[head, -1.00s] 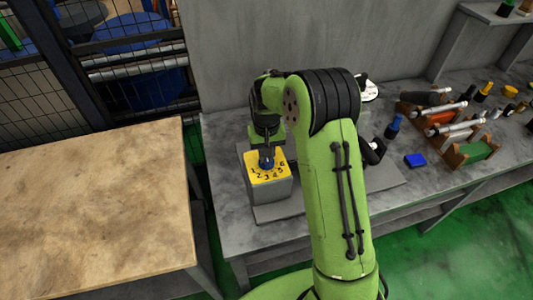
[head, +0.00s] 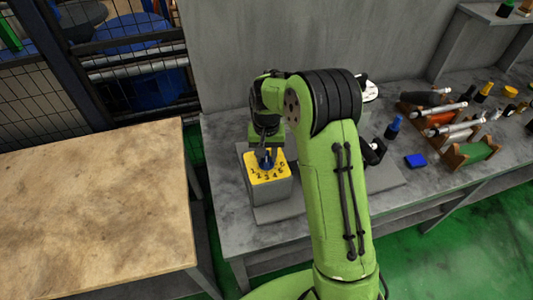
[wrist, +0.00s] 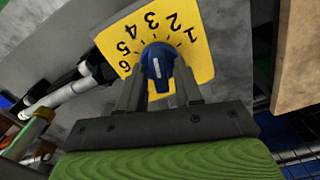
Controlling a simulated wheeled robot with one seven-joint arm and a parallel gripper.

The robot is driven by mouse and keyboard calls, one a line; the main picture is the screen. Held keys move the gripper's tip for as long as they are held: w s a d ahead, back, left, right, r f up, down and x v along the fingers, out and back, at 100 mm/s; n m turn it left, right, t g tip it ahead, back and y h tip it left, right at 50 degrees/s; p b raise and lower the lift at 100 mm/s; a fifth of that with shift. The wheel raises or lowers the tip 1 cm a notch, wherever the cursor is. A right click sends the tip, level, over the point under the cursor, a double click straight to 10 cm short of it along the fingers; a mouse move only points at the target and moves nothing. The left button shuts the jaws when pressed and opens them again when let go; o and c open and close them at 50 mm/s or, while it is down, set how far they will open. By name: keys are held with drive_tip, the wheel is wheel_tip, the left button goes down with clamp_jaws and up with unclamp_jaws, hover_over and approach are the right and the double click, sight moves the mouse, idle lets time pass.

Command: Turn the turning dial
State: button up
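The turning dial (wrist: 158,66) is a blue knob with a white mark on a yellow plate (wrist: 204,52) numbered 1 to 6. In the head view the plate (head: 281,176) tops a grey box, and the blue dial (head: 267,158) is partly hidden under my gripper. My gripper (wrist: 159,66) has one finger on each side of the dial, with the tips close to its sides. I cannot tell whether they press on it.
The grey box (head: 272,193) stands on a grey bench near its left end. A wooden table (head: 95,215) is to the left, with a gap between. A blue block (head: 415,160) and racks with several tools (head: 470,152) lie to the right. A grey wall rises behind.

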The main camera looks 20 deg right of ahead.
sight(267, 156)
drive_tip(key=shift+o, duration=0.4)
wheel_tip(267, 156, up, 16)
drive_tip(key=p, duration=0.2)
drive_tip(key=shift+f, duration=0.15)
drive_tip(key=s+r+n+t, duration=0.25)
drive_tip(key=s+r, duration=0.65)
drive_tip(key=s, duration=0.5)
drive_tip(key=s+f+t, duration=0.3)
drive_tip(key=s, duration=1.1)
drive_tip(key=shift+d+f, duration=0.15)
drive_tip(key=shift+f, duration=0.05)
